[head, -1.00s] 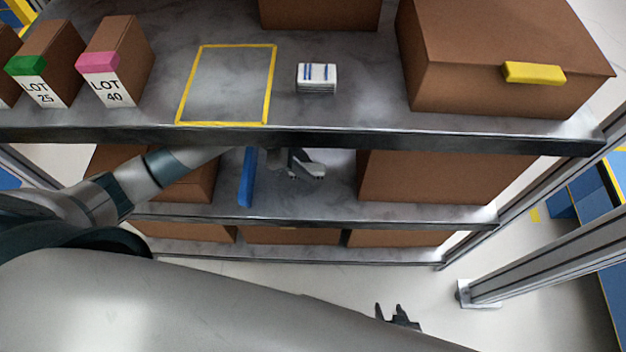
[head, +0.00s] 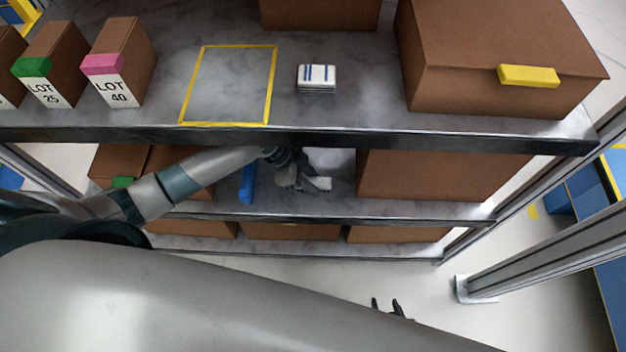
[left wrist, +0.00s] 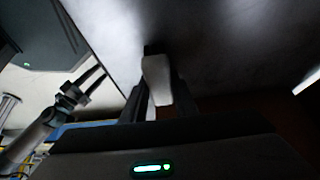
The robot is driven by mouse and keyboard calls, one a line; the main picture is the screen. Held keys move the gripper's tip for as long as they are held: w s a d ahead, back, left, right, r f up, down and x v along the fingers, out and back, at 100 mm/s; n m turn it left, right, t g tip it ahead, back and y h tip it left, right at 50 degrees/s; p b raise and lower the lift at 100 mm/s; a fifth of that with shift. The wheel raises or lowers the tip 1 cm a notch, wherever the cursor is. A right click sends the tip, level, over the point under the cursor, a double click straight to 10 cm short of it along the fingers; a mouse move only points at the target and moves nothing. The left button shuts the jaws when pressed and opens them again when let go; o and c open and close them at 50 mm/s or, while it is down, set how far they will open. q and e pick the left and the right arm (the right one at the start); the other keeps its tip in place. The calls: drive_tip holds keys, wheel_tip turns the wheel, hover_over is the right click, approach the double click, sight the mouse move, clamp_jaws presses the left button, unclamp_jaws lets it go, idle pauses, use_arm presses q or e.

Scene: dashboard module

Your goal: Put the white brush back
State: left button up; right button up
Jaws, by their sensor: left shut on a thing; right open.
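My left gripper (head: 312,184) reaches into the lower shelf bay, under the upper shelf's front edge. In the left wrist view it (left wrist: 157,100) is shut on a white, rounded piece (left wrist: 157,78), which looks like the white brush; its far end is dark and the rest is hard to make out. In the head view a small white patch (head: 324,183) shows at the fingertips. A blue upright piece (head: 248,184) stands left of the gripper, partly behind my arm. My right gripper (head: 388,308) is open and empty, low in front of the shelf; it also shows in the left wrist view (left wrist: 88,86).
The upper shelf (head: 360,105) holds an empty yellow-outlined rectangle (head: 267,90), a white blue-striped stack (head: 316,80), LOT boxes (head: 120,65) at left and a large brown box (head: 490,75) at right. A brown box (head: 430,180) bounds the lower bay on the right.

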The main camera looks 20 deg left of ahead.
use_arm(q)
drive_tip(key=shift+f, duration=0.1)
drive_tip(key=shift+f, duration=0.1)
drive_tip(key=o, duration=1.1)
